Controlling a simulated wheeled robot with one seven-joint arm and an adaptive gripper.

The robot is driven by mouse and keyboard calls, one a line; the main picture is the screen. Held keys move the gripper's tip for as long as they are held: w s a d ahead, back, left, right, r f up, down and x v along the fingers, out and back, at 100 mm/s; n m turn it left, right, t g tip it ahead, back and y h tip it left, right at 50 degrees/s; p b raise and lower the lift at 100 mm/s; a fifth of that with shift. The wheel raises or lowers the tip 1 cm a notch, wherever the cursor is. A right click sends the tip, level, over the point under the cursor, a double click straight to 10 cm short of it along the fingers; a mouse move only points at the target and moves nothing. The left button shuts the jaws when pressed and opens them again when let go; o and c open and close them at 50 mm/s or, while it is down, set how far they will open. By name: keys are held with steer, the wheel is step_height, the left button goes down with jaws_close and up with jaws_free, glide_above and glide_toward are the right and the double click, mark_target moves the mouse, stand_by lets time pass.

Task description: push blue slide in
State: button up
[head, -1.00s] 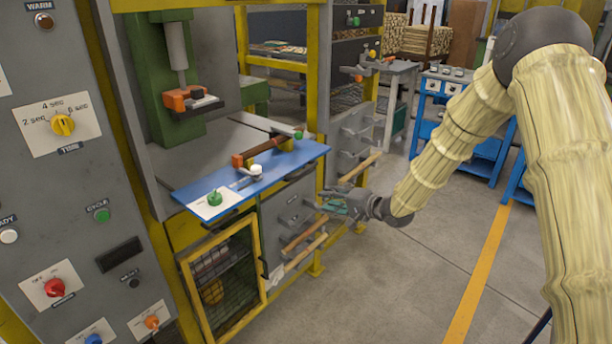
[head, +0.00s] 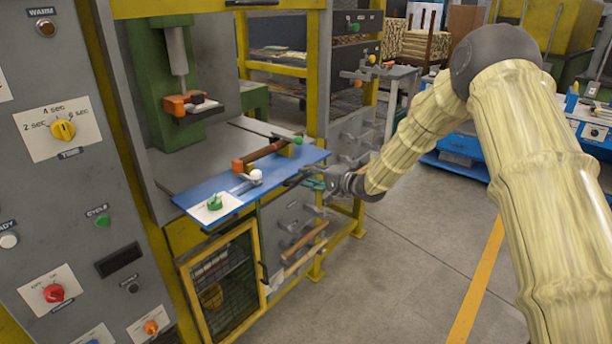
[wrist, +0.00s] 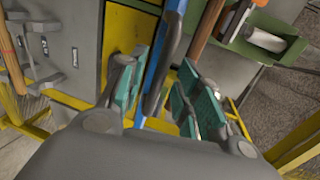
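The blue slide (head: 228,192) is a flat plate sticking out of the machine at worktop height. It bears a white panel with a green knob (head: 214,203), a white-topped lever (head: 256,175) and a brown rod (head: 262,150) between end blocks. My gripper (head: 308,181) is at the slide's front edge, toward its right end. In the wrist view, the slide's blue edge (wrist: 160,62) and a dark bar (wrist: 176,62) beside it run between my gripper's teal fingers (wrist: 165,98). The fingers are apart. I cannot tell whether they touch the bar or slide.
Grey drawers with handles (head: 297,215) and a yellow-framed mesh door (head: 222,285) are below the slide. A green press (head: 165,75) stands behind it. The control panel (head: 58,180) is at left. The floor (head: 405,255) in front is clear.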

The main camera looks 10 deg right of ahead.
steer(key=shift+x, duration=0.9)
jaws_close()
